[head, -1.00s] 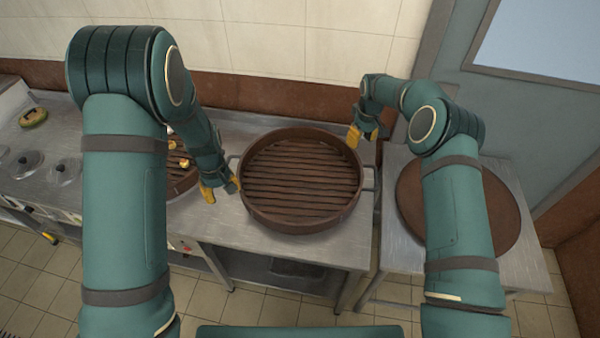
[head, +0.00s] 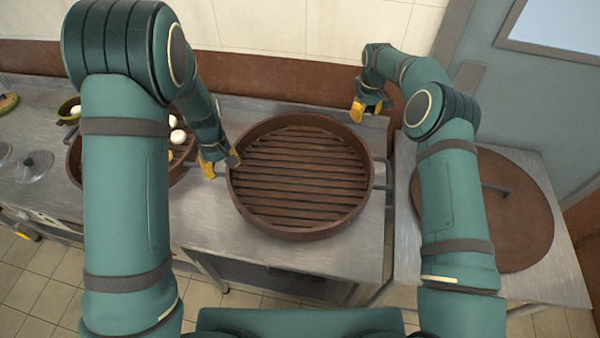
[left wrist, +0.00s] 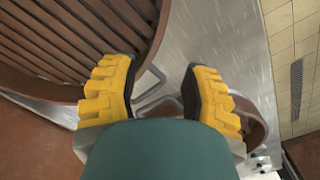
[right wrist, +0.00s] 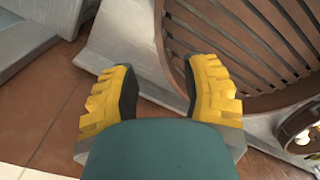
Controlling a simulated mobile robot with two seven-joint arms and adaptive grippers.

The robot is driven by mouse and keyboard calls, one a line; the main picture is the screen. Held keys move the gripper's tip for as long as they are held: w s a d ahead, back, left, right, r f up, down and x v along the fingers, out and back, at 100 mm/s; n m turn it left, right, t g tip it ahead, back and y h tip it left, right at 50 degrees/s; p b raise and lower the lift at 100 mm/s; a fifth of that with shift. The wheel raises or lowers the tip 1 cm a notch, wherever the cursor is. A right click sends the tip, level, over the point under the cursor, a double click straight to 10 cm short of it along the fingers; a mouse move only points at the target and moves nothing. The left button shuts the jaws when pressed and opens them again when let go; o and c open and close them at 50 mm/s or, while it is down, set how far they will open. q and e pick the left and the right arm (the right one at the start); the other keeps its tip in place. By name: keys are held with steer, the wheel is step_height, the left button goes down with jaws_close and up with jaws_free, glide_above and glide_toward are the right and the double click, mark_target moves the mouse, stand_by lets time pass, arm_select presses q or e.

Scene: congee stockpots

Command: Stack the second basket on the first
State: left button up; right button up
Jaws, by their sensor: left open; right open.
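A large round brown basket (head: 300,222) with a slatted floor stands empty on the steel counter, a metal handle (head: 379,174) at its right side. A second brown round vessel (head: 74,168) with pale round items in it stands left, partly hidden by my left arm. My left gripper (head: 220,165) is open at the slatted basket's left rim; in the left wrist view a metal handle (left wrist: 158,88) shows between and beyond the open fingers (left wrist: 160,75). My right gripper (head: 367,108) is open and empty beyond the basket's back right rim; the right wrist view shows one finger beside the basket wall (right wrist: 166,50).
A round brown lid (head: 520,225) with a handle lies on the right side table (head: 560,285). Glass lids (head: 35,165) and a small bowl (head: 68,112) are at the left of the counter (head: 210,225). A tiled wall stands behind.

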mark_target(230, 188)
arm_select(q)
steer(key=shift+w+f, duration=0.1)
steer(key=shift+f, duration=0.4)
step_height(230, 188, down, 13)
arm_select(e)
step_height(230, 188, down, 14)
steer(key=shift+w+f, duration=0.1)
arm_select(q)
jaws_close()
arm_select(e)
jaws_close()
